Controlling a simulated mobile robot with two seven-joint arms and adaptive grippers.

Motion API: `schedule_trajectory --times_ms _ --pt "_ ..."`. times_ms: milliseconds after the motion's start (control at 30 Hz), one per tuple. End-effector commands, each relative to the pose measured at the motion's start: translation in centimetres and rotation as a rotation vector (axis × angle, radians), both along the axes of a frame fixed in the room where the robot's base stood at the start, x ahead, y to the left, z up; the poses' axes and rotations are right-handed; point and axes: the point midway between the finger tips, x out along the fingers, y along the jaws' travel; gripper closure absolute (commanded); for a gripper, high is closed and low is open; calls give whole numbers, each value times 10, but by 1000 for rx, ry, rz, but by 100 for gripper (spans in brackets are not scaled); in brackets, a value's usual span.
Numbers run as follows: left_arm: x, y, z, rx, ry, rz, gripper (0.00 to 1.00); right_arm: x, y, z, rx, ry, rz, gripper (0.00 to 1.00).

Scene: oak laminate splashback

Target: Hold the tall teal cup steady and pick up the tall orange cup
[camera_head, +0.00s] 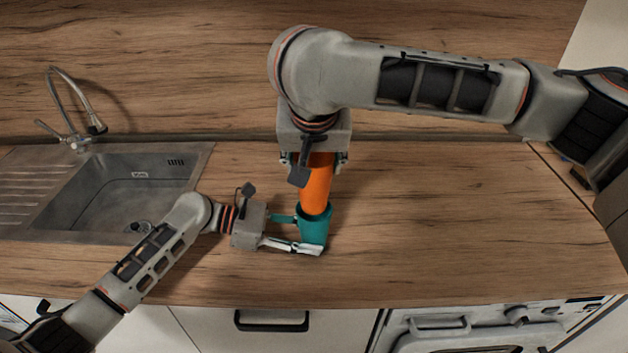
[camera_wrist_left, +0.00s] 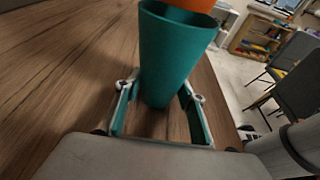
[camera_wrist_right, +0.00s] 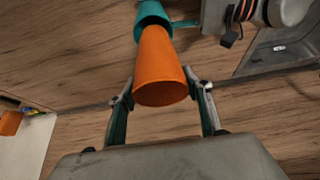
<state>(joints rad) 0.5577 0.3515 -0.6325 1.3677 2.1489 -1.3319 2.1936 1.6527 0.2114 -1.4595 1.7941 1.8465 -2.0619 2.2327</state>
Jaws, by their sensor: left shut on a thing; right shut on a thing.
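The tall teal cup (camera_head: 314,230) stands upright on the wooden counter, right of the sink. My left gripper (camera_head: 304,234) is shut on it from the left; the left wrist view shows the cup (camera_wrist_left: 172,55) between the fingers. The tall orange cup (camera_head: 316,188) is upright directly above the teal cup. Its narrow lower end is at or inside the teal cup's mouth; I cannot tell how deep. My right gripper (camera_head: 314,160) is shut on the orange cup's upper part from above. In the right wrist view the orange cup (camera_wrist_right: 159,72) lies between the fingers.
A steel sink (camera_head: 120,190) with a tap (camera_head: 80,120) is at the left. The wooden splashback (camera_head: 180,60) rises behind the counter. The counter (camera_head: 450,220) is clear to the right of the cups. A drawer handle (camera_head: 271,321) and oven front (camera_head: 470,335) lie below the front edge.

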Motion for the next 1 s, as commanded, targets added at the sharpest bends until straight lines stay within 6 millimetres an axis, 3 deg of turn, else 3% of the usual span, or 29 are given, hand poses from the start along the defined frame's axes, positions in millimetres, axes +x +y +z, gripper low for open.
schedule_trajectory --times_ms 133,433,467,500,533,867,1000 --pt "0 0 0 0 0 0 73 0 0 11 -1 -1 0 71" --pt "0 0 0 0 0 0 73 0 0 14 0 0 1 71" --pt "0 0 0 0 0 0 53 0 0 14 0 0 1 71" --pt "0 0 0 -1 0 0 43 0 0 14 0 0 1 71" --pt "0 0 0 -1 0 0 41 0 0 14 0 0 1 71" --pt "0 1 0 0 0 0 41 0 0 13 0 0 1 71" --pt "1 12 3 2 -2 2 41 0 0 13 0 0 1 71"
